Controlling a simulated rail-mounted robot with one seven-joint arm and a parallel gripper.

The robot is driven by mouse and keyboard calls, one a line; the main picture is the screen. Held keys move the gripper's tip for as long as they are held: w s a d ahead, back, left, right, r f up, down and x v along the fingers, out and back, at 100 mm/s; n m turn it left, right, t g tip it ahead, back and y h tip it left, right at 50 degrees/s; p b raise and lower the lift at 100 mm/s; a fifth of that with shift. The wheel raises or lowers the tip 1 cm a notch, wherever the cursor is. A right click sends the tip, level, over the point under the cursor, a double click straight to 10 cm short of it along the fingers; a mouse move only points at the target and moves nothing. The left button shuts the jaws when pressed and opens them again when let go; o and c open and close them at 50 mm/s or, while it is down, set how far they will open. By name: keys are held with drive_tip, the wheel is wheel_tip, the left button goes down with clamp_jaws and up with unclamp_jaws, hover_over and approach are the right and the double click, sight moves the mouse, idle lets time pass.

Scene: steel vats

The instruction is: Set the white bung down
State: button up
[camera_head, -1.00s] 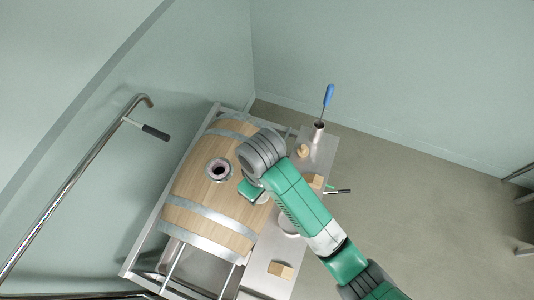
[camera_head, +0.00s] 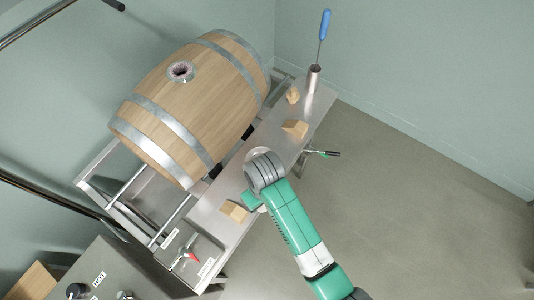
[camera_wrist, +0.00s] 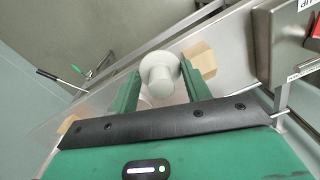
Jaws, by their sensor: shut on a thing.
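My gripper (camera_wrist: 160,76) is shut on the white bung (camera_wrist: 160,66), which sits between its two green fingers in the wrist view. In the head view my gripper (camera_head: 252,199) is over the narrow steel shelf (camera_head: 226,187) in front of the barrel, and the bung is mostly hidden by the wrist. Steel shows below the bung in the wrist view, but I cannot tell whether the bung touches it. A pale round thing (camera_head: 257,152) on the shelf is partly hidden behind my arm. The barrel (camera_head: 200,100) has its bung hole (camera_head: 181,71) open on top.
Wooden blocks stand on the shelf on either side of my gripper, one near (camera_head: 233,211) and one farther (camera_head: 295,129). A small wooden piece (camera_head: 293,95) and a steel cup (camera_head: 313,78) with a blue-handled tool (camera_head: 323,27) stand at the far end. A red-handled valve (camera_head: 187,256) is lower left.

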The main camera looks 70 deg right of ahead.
drive_tip(key=shift+w+d+f+b, duration=0.6)
drive_tip(key=shift+w+d+f, duration=0.3)
drive_tip(key=shift+d, duration=1.65)
drive_tip(key=shift+w+d+f+b, duration=0.7)
drive_tip(key=shift+w+d, duration=0.3)
drive_tip(key=shift+d, duration=1.5)
drive_tip(key=shift+w+d+f+b, duration=0.5)
drive_tip(key=shift+w+d+f, duration=0.4)
drive_tip(key=shift+d, duration=1.65)
drive_tip(key=shift+f, duration=0.1)
drive_tip(key=o, duration=1)
drive_tip(key=shift+c, duration=0.2)
wheel_tip(320, 180, up, 12)
drive_tip(key=p, duration=0.2)
drive_tip(key=shift+d, duration=0.25)
drive_tip(key=shift+s, duration=0.1)
